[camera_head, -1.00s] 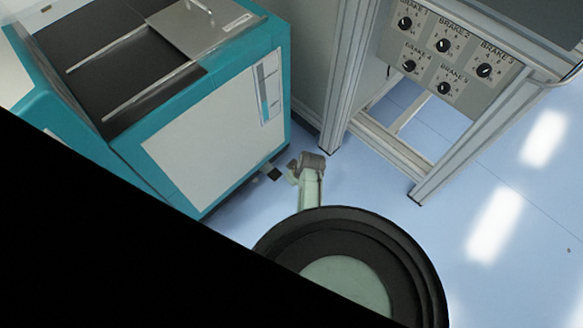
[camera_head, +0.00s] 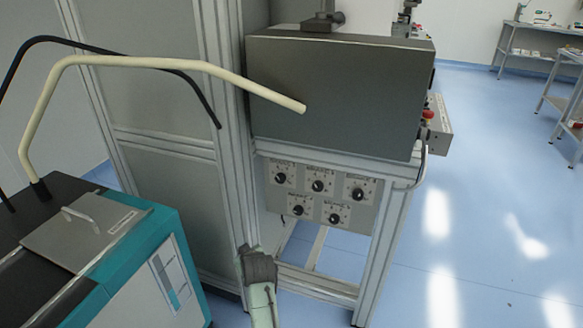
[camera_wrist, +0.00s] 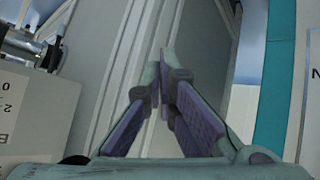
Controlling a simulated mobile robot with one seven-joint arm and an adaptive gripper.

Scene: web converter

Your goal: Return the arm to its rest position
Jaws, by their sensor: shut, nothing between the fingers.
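My gripper (camera_wrist: 164,95) shows in the wrist view with its two fingers brought together at the tips and nothing between them. Pale metal frame posts fill the view behind the fingers. In the head view, my arm (camera_head: 262,298) is at the bottom middle, in front of the metal frame and beside the teal machine. The fingers cannot be made out there.
A teal and white machine (camera_head: 157,275) stands at the lower left. A frame carries a grey box (camera_head: 335,95) and a knob panel (camera_head: 322,199). A cream hose (camera_head: 150,63) arches above the machine. Blue floor (camera_head: 470,200) is clear at right.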

